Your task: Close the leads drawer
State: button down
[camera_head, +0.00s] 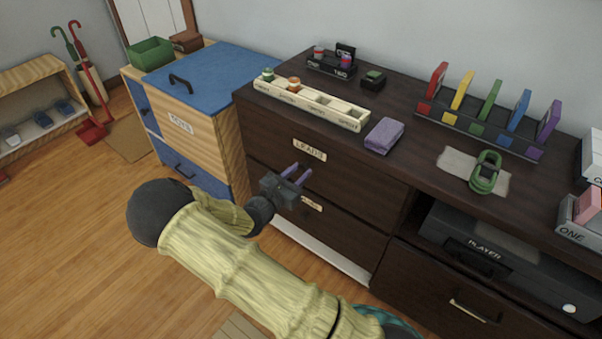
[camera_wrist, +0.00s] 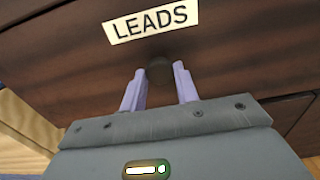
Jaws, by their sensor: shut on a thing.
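The leads drawer (camera_head: 345,180) is the upper drawer at the left of the dark wooden cabinet, with a white LEADS label (camera_head: 310,150). The label also shows large in the wrist view (camera_wrist: 151,20). My gripper (camera_head: 297,175) is at this drawer's front, just below the label. In the wrist view its two purple fingers (camera_wrist: 160,88) stand on either side of a dark round knob (camera_wrist: 159,70) and are shut on it. The drawer front looks about level with the cabinet face; I cannot tell whether a small gap remains. The drawer's inside is not visible.
A lower drawer (camera_head: 345,228) with a partly hidden label sits beneath. A blue-lidded toy chest (camera_head: 205,85) stands to the left. Open floor lies at the left.

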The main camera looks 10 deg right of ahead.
jog(key=shift+w+d+r, duration=0.1)
jog(key=shift+d, duration=0.05)
jog(key=c, duration=1.1)
grip_release()
jog(key=shift+w+d, duration=0.1)
jog(key=shift+o, duration=0.2)
jog(key=p+v, duration=0.4)
jog(key=v, duration=1.3)
jog(key=shift+a, duration=0.35)
